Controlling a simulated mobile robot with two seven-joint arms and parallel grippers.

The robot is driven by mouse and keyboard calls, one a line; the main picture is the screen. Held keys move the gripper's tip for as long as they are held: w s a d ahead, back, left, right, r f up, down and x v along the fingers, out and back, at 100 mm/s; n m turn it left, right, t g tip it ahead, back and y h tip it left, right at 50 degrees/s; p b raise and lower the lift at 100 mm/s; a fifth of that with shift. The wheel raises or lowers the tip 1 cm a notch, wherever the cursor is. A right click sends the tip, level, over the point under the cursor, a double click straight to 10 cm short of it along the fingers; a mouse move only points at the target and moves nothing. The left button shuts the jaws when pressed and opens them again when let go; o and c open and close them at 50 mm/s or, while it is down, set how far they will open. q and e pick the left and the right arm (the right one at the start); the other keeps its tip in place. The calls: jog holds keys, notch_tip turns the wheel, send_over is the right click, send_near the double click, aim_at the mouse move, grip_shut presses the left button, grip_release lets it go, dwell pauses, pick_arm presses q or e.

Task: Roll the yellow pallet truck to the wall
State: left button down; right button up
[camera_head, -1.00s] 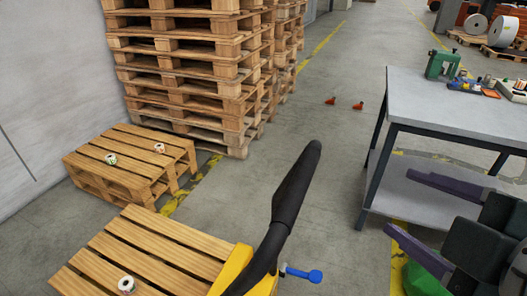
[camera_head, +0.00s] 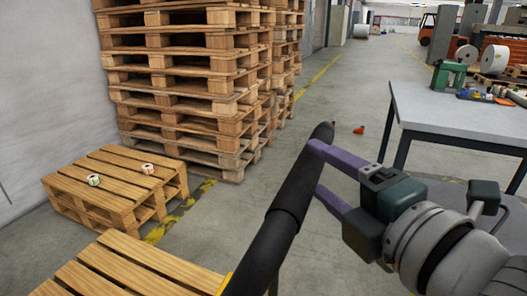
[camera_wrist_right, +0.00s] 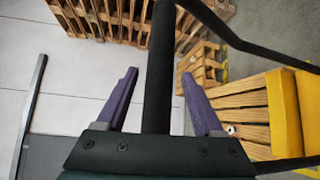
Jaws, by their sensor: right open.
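The yellow pallet truck's black handle (camera_head: 285,215) slants up through the middle of the head view. Only a sliver of its yellow body (camera_head: 226,284) shows at the bottom edge. In the wrist view the yellow body (camera_wrist_right: 284,110) is at the right, beside a wooden pallet (camera_wrist_right: 235,108). My right gripper (camera_head: 316,168) is open, its purple fingers reaching to the upper part of the handle. In the wrist view the black bar (camera_wrist_right: 158,70) stands between the two open fingers, with gaps on both sides. My left gripper is not in view.
A low pallet stack (camera_head: 110,185) with two small rolls stands by the pale wall (camera_head: 45,80) at the left. A tall pallet stack (camera_head: 180,80) rises behind it. A grey table (camera_head: 450,115) stands at the right. The aisle (camera_head: 350,85) between is mostly clear.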

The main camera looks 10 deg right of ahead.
jog(key=shift+x, duration=2.1)
jog(key=shift+c, duration=0.2)
grip_shut()
